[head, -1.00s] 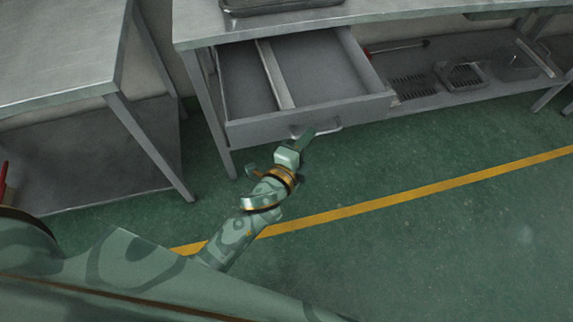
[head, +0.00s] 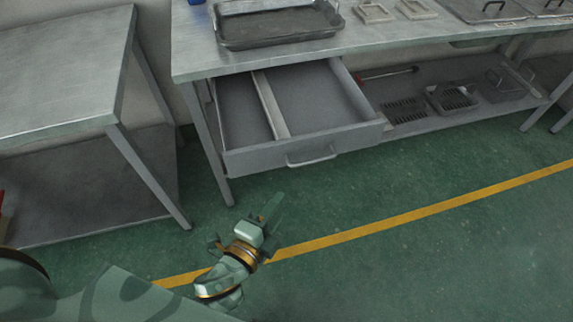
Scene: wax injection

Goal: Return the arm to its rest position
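My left arm comes in from the lower left. Its gripper (head: 273,208) is over the green floor, in front of and below the open drawer (head: 305,145), clear of the drawer's handle (head: 312,158). The fingers point up and to the right and hold nothing that I can see. They overlap from this angle, so their opening is unclear. The drawer is pulled out of the steel table, has a divider inside, and looks empty. My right gripper is not in view.
The steel table (head: 190,62) carries a dark metal tray (head: 278,43) and small frames. Its lower shelf (head: 415,127) holds several metal items. Another steel table (head: 60,70) stands on the left. The floor right of my gripper, crossed by a yellow line (head: 400,220), is clear.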

